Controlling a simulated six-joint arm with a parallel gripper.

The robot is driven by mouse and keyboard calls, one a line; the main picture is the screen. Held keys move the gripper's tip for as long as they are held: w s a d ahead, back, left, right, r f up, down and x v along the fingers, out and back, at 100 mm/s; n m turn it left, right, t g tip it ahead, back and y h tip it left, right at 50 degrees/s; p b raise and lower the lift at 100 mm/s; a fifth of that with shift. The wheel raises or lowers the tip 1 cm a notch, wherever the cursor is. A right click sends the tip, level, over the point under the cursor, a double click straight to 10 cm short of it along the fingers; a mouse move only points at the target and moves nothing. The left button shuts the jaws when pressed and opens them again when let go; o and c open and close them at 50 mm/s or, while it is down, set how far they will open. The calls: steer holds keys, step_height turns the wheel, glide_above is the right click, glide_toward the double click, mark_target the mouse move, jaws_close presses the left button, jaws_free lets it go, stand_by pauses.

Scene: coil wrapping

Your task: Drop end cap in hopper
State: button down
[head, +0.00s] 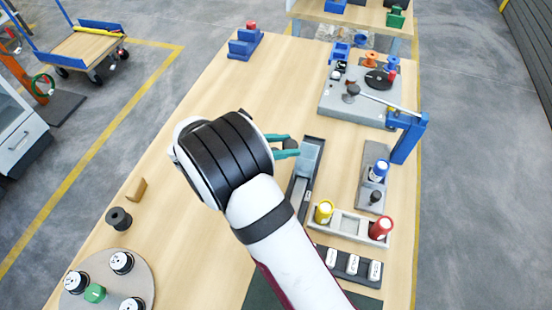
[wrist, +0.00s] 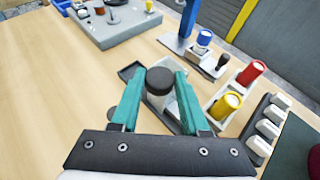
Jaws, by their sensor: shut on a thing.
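My gripper (head: 284,148) is over the middle of the table, its teal fingers shut on the end cap (head: 291,144). In the wrist view the end cap (wrist: 159,80) has a round black top and a paler grey lower part, held between the fingertips (wrist: 152,90). A long dark tray with a grey raised end (head: 311,150), which may be the hopper, stands just right of the fingertips. In the wrist view its dark rim (wrist: 129,71) shows behind the fingers. The end cap and fingers hide part of it there. I cannot tell the height between them.
A grey rack holds a yellow bottle (head: 323,212) and a red bottle (head: 381,229). A blue bottle (head: 378,170) stands beside a blue post (head: 408,137). A grey machine plate (head: 335,106) is at the back. A turntable (head: 140,272) is front left. The left table area is mostly clear.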

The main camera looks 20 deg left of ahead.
mark_target(303, 147)
steer(key=shift+m+g+h, duration=0.6)
steer(key=shift+m, duration=0.2)
steer(key=shift+s+d+x, duration=0.1)
steer(key=shift+x, duration=1.1)
steer(key=shift+s+d+x, duration=0.15)
steer(key=shift+x, duration=1.05)
steer(key=shift+r, duration=0.15)
steer(key=shift+c, duration=1.6)
jaws_free()
steer(key=v, duration=1.5)
steer(key=shift+s+a+r, duration=0.2)
steer(key=shift+s+a, duration=0.05)
